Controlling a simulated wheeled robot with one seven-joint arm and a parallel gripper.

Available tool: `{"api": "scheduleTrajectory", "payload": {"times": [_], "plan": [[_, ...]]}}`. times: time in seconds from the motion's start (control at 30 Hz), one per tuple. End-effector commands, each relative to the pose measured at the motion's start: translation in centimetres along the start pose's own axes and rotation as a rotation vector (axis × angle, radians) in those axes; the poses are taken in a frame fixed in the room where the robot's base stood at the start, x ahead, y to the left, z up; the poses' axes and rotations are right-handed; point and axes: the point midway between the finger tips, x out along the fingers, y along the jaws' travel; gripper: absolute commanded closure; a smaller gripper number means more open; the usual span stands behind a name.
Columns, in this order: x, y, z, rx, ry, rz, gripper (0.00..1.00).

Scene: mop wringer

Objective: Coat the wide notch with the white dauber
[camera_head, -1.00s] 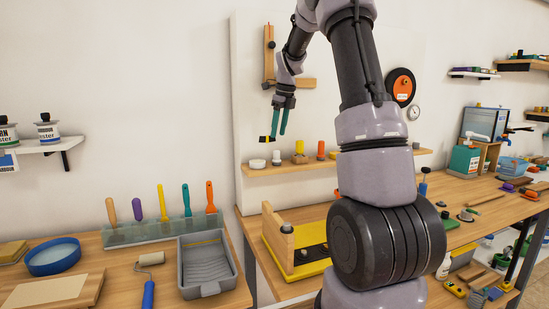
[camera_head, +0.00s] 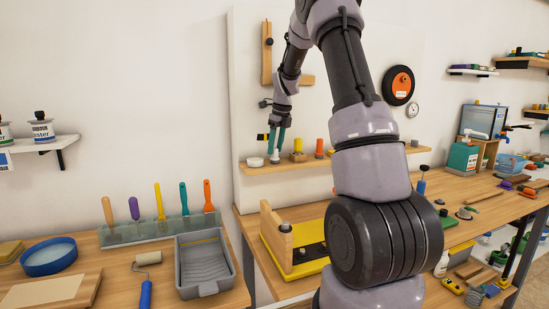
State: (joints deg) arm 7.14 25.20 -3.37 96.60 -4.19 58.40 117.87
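The white dauber (camera_head: 276,158) stands on the wooden wall shelf (camera_head: 350,158), between a white round dish (camera_head: 255,162) and a yellow dauber (camera_head: 298,147). My gripper (camera_head: 276,151) points down at the shelf with its two teal fingers apart. The fingertips are at the top of the white dauber, one on either side in the picture. I cannot tell whether they touch it. I cannot make out the wide notch for certain in this view.
An orange dauber (camera_head: 319,148) stands farther right on the shelf. A small black-and-yellow item (camera_head: 262,137) is just left of my fingers. Below are a yellow-based wooden fixture (camera_head: 277,239), a grey paint tray (camera_head: 204,266) and a rack of coloured handles (camera_head: 150,231).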

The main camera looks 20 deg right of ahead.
Motion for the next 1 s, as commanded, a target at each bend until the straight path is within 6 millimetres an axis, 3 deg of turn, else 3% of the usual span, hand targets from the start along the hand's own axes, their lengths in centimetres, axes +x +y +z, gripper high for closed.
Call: {"api": "scheduleTrajectory", "payload": {"times": [0.03, 0.1, 0.13, 0.4, 1.0], "plan": [[0.0, 0.0, 0.0, -0.001, 0.0, 0.0, 0.65], [0.0, 0.0, 0.0, -0.001, 0.0, 0.0, 0.92], [0.0, 0.0, 0.0, -0.001, 0.0, 0.0, 1.0], [-0.3, 0.0, 0.1, -0.002, -0.001, -0.001, 1.0], [-3.8, 0.0, 0.8, -0.003, -0.002, -0.001, 1.0]]}}
